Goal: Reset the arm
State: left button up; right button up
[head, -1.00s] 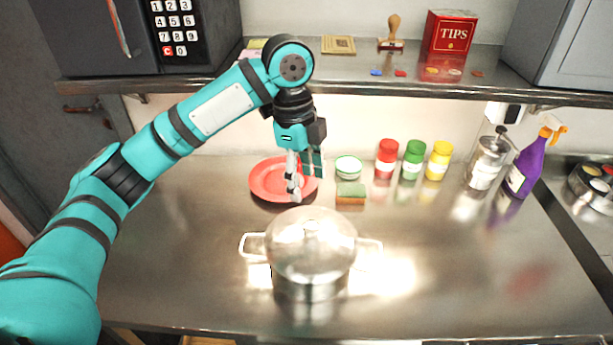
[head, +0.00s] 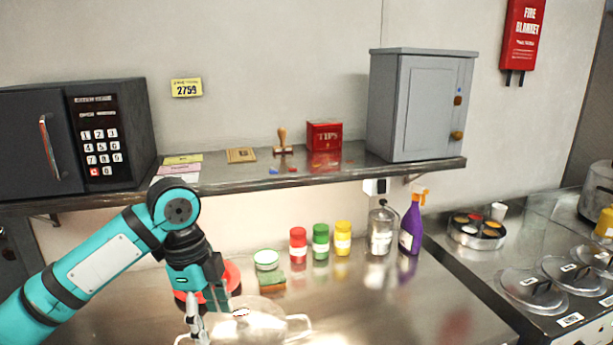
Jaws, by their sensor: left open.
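My left arm comes in from the left, and its gripper (head: 207,312) hangs pointing down over the steel counter. The gripper is open and I see nothing between its fingers. The pot is cut off by the lower edge of the view. My right gripper is not in view.
A green-and-white round container (head: 266,259) and a sponge (head: 272,281) lie right of the plate. Red (head: 298,244), green (head: 320,241) and yellow (head: 343,238) jars, a steel dispenser (head: 381,230) and a purple spray bottle (head: 411,228) stand farther right. A shelf (head: 340,180) overhangs the counter's back.

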pick_arm(q)
jog(key=s+d+f+n+t+h, duration=0.1)
jog(key=s+d+f+n, duration=0.3)
jog(key=f, duration=0.6)
jog(key=s+d+f+n+t+h, duration=0.1)
jog(key=s+d+f+n+h, duration=0.1)
jog(key=s+d+f, duration=0.45)
jog(key=s+a+f+n+t+y, duration=0.1)
jog(key=s+a+f+n+y, duration=0.1)
jog(key=s+a+f+n, duration=0.45)
jog(key=s+a+f+n+t+y, duration=0.1)
jog(key=s+a+f+n+y, duration=0.15)
jog(key=s+a+n, duration=0.45)
jog(key=s+a+f+m+g+b, duration=0.1)
jog(key=s+f, duration=0.1)
jog(key=f, duration=1.3)
jog(key=s+f+m+g, duration=0.1)
jog(key=s+f, duration=0.1)
jog(key=f, duration=1.2)
jog(key=s+a+f+b, duration=0.1)
jog(key=s+a+f, duration=0.2)
jog(key=s+f, duration=1.3)
jog(key=shift+s+f+g, duration=0.2)
jog(key=shift+s+g, duration=0.1)
jog(key=shift+g, duration=0.1)
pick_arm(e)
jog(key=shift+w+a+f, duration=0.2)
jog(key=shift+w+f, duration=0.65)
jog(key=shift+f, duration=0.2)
